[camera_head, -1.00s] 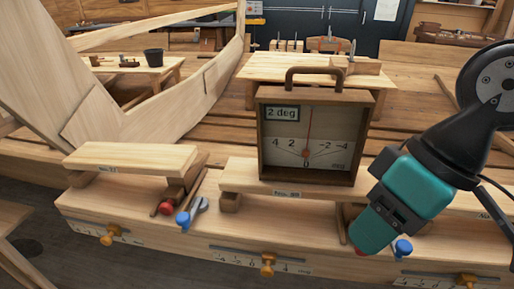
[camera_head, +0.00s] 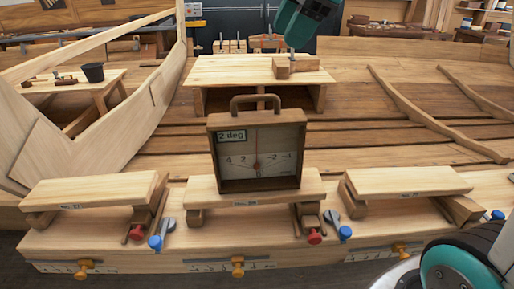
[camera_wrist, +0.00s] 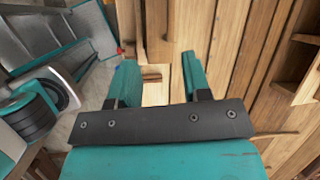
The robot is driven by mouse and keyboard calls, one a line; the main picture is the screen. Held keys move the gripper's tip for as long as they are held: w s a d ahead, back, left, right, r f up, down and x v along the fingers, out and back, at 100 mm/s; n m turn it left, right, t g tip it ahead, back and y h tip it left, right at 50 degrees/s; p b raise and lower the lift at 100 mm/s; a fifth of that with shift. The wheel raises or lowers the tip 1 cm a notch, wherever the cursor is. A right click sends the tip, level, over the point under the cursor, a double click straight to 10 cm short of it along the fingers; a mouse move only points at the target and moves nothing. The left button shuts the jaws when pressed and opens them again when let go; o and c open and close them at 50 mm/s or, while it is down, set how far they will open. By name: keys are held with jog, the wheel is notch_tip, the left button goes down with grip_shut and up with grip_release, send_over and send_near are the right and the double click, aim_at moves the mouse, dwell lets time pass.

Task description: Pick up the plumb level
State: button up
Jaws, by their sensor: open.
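The plumb level (camera_head: 292,176) is an upright wooden box with a brown arched handle (camera_head: 256,98) on top. Its pale dial has a red needle near 0 and a small "2 deg" sign. It stands on the middle raised plank of the bench in the head view. My gripper (camera_wrist: 160,78) shows in the wrist view with two teal fingers apart and nothing between them. In the head view a teal part of my arm is at the top, beyond and above the level, clear of it. I cannot make out the level in the wrist view.
Raised planks flank it at left (camera_head: 95,190) and right (camera_head: 408,182). Red and blue knobs sit in the gaps between them. Behind it is a small wooden table (camera_head: 225,70) with a wooden block (camera_head: 296,67). A pale hull (camera_head: 85,130) fills the left.

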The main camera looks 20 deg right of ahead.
jog(key=r+m, duration=0.1)
jog(key=m+b, duration=0.1)
send_over(256, 98)
jog(key=s+d, duration=0.1)
jog(key=d, duration=0.1)
notch_tip(256, 98, down, 10)
jog(key=shift+p+x, duration=0.85)
jog(key=shift+x, duration=2.05)
grip_shut()
